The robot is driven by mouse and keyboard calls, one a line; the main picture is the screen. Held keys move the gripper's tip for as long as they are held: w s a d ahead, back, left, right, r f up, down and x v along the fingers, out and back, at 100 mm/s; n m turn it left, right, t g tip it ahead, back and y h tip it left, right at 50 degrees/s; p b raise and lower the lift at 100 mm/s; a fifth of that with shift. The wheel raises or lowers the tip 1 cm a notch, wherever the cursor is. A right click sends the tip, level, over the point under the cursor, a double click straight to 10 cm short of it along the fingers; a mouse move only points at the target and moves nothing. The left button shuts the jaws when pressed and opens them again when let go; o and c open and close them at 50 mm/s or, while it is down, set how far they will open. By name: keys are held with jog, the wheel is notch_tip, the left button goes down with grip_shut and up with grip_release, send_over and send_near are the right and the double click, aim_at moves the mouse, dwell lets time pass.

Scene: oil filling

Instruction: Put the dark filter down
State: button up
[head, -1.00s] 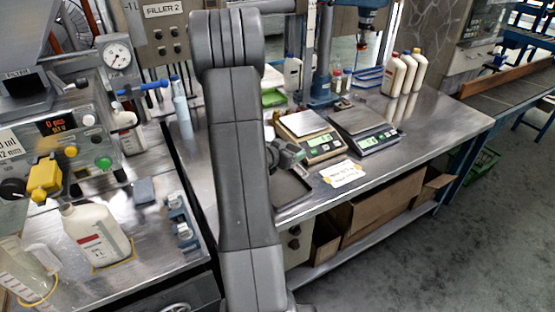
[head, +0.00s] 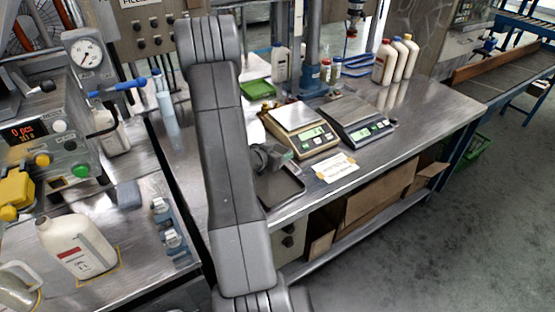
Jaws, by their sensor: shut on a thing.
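My gripper (head: 281,156) shows small beside my grey arm, over the back part of a shallow dark tray (head: 287,198) on the steel bench. It is shut on the dark filter, which is too small and too close in tone to the gripper to make out separately. Whether the filter touches the tray or is above it I cannot tell. My forearm hides the left side of the gripper and part of the tray.
Two scales (head: 297,118) (head: 357,122) stand right behind the tray, and a paper label (head: 336,167) lies at its right. A green tray (head: 258,90) and white bottles (head: 384,64) are farther back. The bench (head: 420,118) is clear at the right.

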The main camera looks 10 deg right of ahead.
jog(key=shift+f, duration=1.6)
jog(key=shift+f+b, duration=0.5)
jog(key=shift+f, duration=0.1)
jog(key=o, duration=1.1)
jog(key=shift+o, duration=0.2)
jog(key=shift+r, duration=0.1)
